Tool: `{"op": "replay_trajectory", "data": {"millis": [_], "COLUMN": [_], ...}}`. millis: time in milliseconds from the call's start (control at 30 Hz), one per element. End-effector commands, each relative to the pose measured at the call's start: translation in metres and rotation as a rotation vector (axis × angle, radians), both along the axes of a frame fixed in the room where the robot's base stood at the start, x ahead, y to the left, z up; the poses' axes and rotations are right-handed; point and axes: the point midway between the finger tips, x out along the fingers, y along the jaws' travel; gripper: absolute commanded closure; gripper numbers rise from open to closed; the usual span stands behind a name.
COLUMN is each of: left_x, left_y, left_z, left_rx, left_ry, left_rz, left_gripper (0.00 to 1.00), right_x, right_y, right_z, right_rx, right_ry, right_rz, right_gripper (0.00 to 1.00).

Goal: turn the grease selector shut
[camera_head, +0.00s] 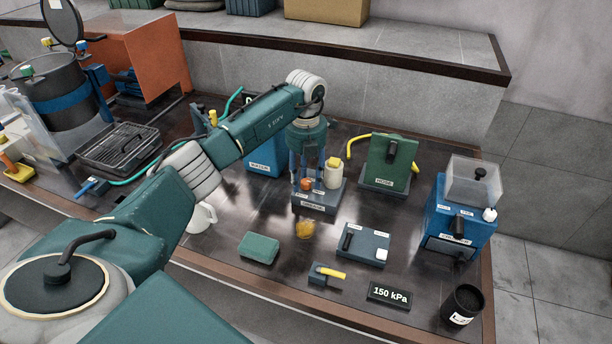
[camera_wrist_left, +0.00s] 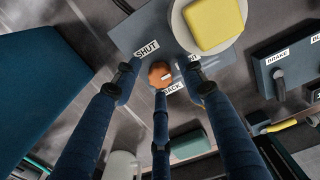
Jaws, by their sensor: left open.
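The grease selector (camera_head: 316,207) is a grey-blue box near the middle of the bench. Its small orange knob (camera_head: 306,184) also shows in the left wrist view (camera_wrist_left: 160,72). Around the knob are white labels; one reads SHUT (camera_wrist_left: 146,49) and another is partly hidden by a finger. A white pot with a yellow top (camera_head: 333,174) stands on the box beside the knob. My left gripper (camera_head: 305,176) points down over the box, its dark blue fingers spread around the knob. It is open, and I cannot tell whether any finger touches the knob. My right gripper is out of view.
A green block (camera_head: 259,248), a brake box (camera_head: 364,244) and a yellow-handled valve (camera_head: 326,273) are in front. A green panel (camera_head: 387,163) stands behind to the right, a blue machine (camera_head: 460,222) far right, and a white mug (camera_head: 202,217) left.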

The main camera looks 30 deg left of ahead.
Motion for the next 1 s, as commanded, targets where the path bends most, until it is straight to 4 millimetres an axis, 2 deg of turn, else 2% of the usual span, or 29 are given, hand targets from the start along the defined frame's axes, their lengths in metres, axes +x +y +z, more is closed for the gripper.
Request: {"op": "replay_trajectory", "data": {"millis": [167,367,400,767,1000], "left_x": [0.0000,0.0000,0.0000,-0.0001,0.0001], "left_y": [-0.0002,-0.0003,-0.0003,-0.0001,-0.0001], "left_z": [-0.0002,0.0001,0.0001,0.0004,0.0010], "left_rx": [0.000,0.000,0.000,0.000,0.000], "left_ry": [0.000,0.000,0.000,0.001,0.001], "left_rz": [0.000,-0.001,-0.001,0.049,0.200], "left_gripper": [0.58,0.98,1.00,1.00,1.00], "right_x": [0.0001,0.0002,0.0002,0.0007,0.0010], "right_y": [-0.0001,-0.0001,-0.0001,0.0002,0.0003], "right_z": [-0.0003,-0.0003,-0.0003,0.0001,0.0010], "right_rx": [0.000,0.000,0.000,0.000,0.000], "right_ry": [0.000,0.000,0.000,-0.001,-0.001], "right_rz": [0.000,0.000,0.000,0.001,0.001], "right_gripper": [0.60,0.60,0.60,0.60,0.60]}}
